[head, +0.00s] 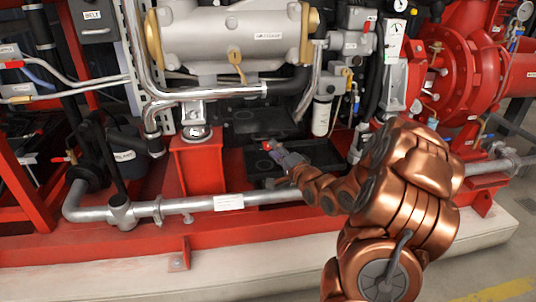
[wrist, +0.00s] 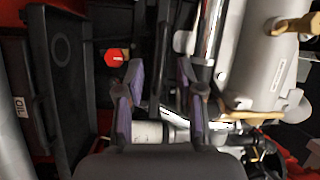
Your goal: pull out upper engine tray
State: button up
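The upper engine tray (head: 262,121) is a flat black tray under the grey engine cylinder in the head view. A lower black tray (head: 322,153) lies below it, and a black tray with a round mark, likely the lower one, shows at left in the wrist view (wrist: 66,100). My gripper (head: 272,152) is in front of the gap between the trays. In the wrist view my gripper (wrist: 160,75) is open, its two fingers apart. Dark narrow edges show between and beyond the fingers; I cannot tell whether one is the upper tray's edge. No grip is visible.
A red knob (wrist: 114,57) is just left of the fingers in the wrist view. A grey pipe (head: 185,206) runs low across the front. A red post (head: 199,165) stands left of the trays, and a white filter (head: 321,117) hangs at right.

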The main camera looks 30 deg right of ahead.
aim_at(268, 138)
jog(key=shift+m+t, duration=0.6)
jog(key=shift+t, duration=0.1)
jog(key=shift+w+d+r+b, duration=0.1)
jog(key=shift+w+d+b, duration=0.3)
jog(key=shift+w, duration=0.7)
jog(key=shift+w+d+r+b, duration=0.1)
jog(key=shift+w+b, duration=0.5)
jog(key=shift+w, duration=0.55)
jog(key=shift+w+d+r+b, duration=0.1)
jog(key=shift+w+d+b, duration=0.3)
jog(key=shift+w, duration=0.7)
jog(key=shift+a, duration=0.15)
grip_shut()
